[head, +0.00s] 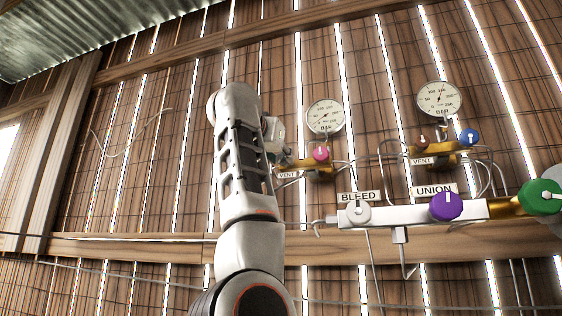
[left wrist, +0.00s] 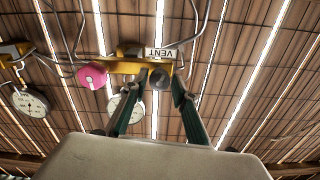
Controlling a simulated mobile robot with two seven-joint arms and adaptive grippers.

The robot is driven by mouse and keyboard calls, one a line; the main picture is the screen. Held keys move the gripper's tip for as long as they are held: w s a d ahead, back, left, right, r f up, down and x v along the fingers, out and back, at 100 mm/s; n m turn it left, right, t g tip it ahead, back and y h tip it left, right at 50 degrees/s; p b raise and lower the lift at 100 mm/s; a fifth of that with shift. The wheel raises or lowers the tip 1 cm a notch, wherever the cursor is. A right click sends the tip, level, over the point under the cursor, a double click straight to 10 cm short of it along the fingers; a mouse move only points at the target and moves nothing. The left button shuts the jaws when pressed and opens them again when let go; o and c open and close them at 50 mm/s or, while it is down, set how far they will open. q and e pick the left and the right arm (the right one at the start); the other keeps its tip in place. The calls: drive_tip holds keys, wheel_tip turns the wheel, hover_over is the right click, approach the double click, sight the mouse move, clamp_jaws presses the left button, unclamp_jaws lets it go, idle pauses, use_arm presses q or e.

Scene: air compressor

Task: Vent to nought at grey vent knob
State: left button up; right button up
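The grey vent knob (left wrist: 160,79) shows in the left wrist view, just below the upside-down VENT label (left wrist: 161,54) on the brass block. My left gripper (left wrist: 159,83) has its two dark fingers spread, one on each side of the knob. I cannot tell whether either finger touches it. In the head view my left gripper (head: 274,135) is at the left brass block (head: 303,163), and the grey knob is hidden behind it. A dial gauge (head: 325,117) stands above this block; its needle is too small to read. My right gripper is in neither view.
A pink knob (head: 321,153) sits close beside the vent. To the right are a second gauge (head: 438,99) and a blue knob (head: 469,136). Below runs a manifold with a pale BLEED knob (head: 358,212), a purple UNION knob (head: 446,205) and a green knob (head: 540,197). Thin pipes surround them.

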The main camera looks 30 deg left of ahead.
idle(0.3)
use_arm(q)
drive_tip(key=shift+s+d, duration=0.1)
drive_tip(key=shift+s, duration=0.15)
drive_tip(key=b+v, duration=0.2)
drive_tip(key=v, duration=0.1)
drive_tip(key=shift+s+d, duration=0.15)
drive_tip(key=shift+s, duration=0.2)
drive_tip(key=shift+b+v, duration=0.4)
drive_tip(key=shift+v, duration=0.5)
drive_tip(key=shift+w, duration=0.1)
